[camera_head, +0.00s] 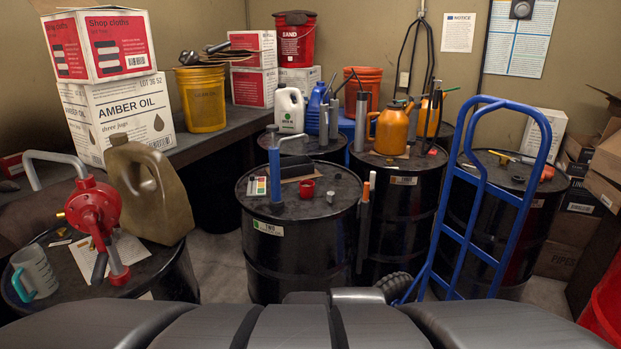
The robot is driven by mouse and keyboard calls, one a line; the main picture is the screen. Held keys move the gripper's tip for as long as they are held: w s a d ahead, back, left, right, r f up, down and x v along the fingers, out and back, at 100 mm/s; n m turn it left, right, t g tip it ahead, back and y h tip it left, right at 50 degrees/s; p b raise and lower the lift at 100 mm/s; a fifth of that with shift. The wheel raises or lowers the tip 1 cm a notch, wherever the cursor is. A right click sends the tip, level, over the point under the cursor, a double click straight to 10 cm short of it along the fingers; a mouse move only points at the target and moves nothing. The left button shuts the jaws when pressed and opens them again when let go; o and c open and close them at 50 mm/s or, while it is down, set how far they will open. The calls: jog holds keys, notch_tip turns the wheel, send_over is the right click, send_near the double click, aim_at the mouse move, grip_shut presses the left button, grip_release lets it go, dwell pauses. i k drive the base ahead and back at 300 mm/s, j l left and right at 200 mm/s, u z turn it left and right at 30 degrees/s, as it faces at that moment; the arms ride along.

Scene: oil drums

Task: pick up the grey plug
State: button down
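A small grey piece (330,197) lies on top of the middle black drum (300,245), just right of a shallow red cup (307,188). It looks like the grey plug, but it is too small to be sure. My gripper is not in view; only dark grey parts of my own body show along the bottom edge.
A blue hand pump (274,170), a colour card and a black block share the middle drum's top. A blue hand truck (470,215) stands at right. The left drum carries a red pump (94,207), an olive jug (150,190) and a mug (35,270).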

aim_at(331, 195)
jog(key=i+l, duration=0.1)
jog(key=i, duration=0.55)
jog(key=i+u, duration=0.15)
jog(key=i, duration=0.5)
jog(key=i+l, duration=0.2)
jog(key=i, duration=0.4)
jog(key=j+u, duration=0.05)
